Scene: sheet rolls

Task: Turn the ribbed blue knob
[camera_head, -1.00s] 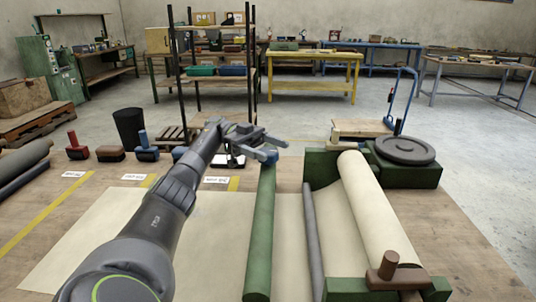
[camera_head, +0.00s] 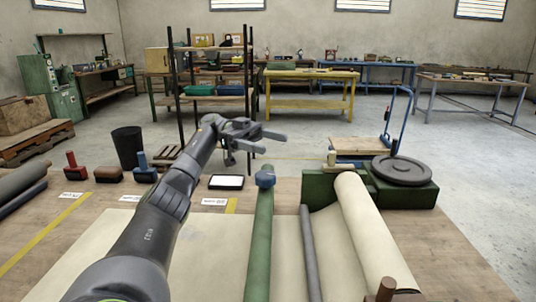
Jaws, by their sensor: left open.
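The blue knob (camera_head: 265,179) sits at the far end of the long green roller (camera_head: 259,240), which lies lengthwise on the bench. Its ribs are too small to make out. My left gripper (camera_head: 273,143) shows above and beyond the knob in the picture, apart from it. Its two fingers are spread, point right and hold nothing. My left arm reaches in from the lower left. My right gripper is not in view.
A cream sheet roll (camera_head: 370,235) in a green stand (camera_head: 319,189) and a thin grey rod (camera_head: 311,250) lie right of the roller.

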